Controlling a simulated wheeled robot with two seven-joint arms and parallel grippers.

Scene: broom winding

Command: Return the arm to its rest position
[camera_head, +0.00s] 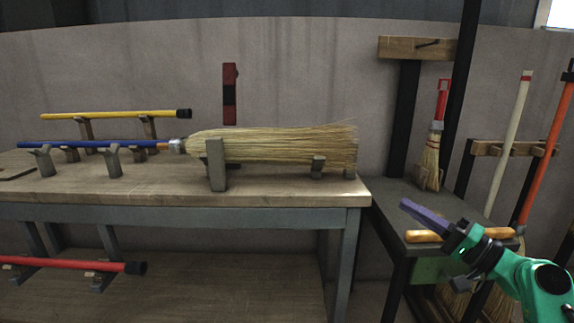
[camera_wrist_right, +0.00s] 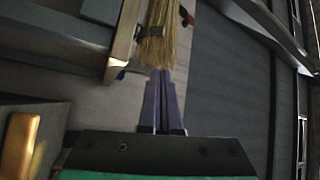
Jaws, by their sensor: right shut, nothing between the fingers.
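My right gripper (camera_head: 408,207) has purple fingers on a green arm that comes in from the lower right. It is in front of the small side bench, apart from the broom. In the right wrist view its fingers (camera_wrist_right: 164,74) are shut together with nothing between them. The broom lies on its side on the workbench, its straw head (camera_head: 270,146) held in grey supports and its blue handle (camera_head: 90,143) pointing left. The straw head also shows in the right wrist view (camera_wrist_right: 157,50), beyond the fingertips. My left gripper is in neither view.
The wooden workbench (camera_head: 110,190) fills the left and middle. The side bench (camera_head: 405,193) holds a small red-handled brush (camera_head: 430,160) and a wooden handle (camera_head: 425,236) beside my right gripper. A post and upright poles stand at the right. A red pole (camera_head: 70,263) lies below.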

